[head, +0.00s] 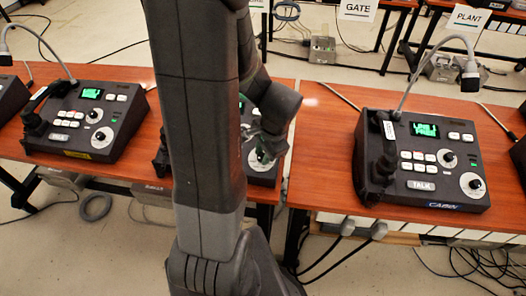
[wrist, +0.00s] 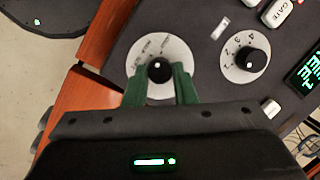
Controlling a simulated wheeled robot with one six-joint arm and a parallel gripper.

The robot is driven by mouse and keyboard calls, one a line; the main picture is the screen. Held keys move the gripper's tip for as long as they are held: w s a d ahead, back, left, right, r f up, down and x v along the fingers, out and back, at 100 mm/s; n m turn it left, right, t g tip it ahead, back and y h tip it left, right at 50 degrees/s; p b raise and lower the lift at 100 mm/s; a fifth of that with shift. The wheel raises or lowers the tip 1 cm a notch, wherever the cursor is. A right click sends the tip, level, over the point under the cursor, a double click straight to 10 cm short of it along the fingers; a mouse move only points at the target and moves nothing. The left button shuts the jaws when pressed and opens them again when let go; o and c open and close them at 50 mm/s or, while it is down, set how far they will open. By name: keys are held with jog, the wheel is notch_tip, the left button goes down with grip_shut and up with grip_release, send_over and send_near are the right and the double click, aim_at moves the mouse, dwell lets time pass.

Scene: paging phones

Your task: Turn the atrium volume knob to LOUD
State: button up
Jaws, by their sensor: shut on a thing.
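The middle paging console stands mostly behind my arm in the head view, so its name label is hidden and I cannot read whether it is the atrium one. My gripper (head: 258,148) reaches down to a white dial near this console's front right. In the wrist view, the green fingers of my gripper (wrist: 160,78) are shut on a black round knob (wrist: 158,67) at the centre of the white dial (wrist: 142,50). The knob has a small white mark. The dial's printed words are too small to read.
A second numbered knob (wrist: 246,57) sits beside the gripped one. A console with a yellow label (head: 85,120) stands at the left. Another console (head: 425,160) with a gooseneck microphone (head: 440,55) stands on the right table. A gap separates the tables.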

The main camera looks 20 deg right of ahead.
jog(key=shift+s+m+t, duration=0.1)
jog(key=shift+m+t, duration=0.5)
jog(key=shift+m, duration=1.7)
jog(key=o, duration=1)
jog(key=p+v, duration=0.2)
jog(key=v, duration=1.1)
jog(key=shift+r, duration=0.35)
jog(key=shift+s+a, duration=0.1)
jog(key=shift+s, duration=0.05)
jog(key=b+x, duration=0.1)
jog(key=x, duration=1.2)
jog(key=shift+f+b, duration=0.35)
jog(key=shift+f, duration=0.05)
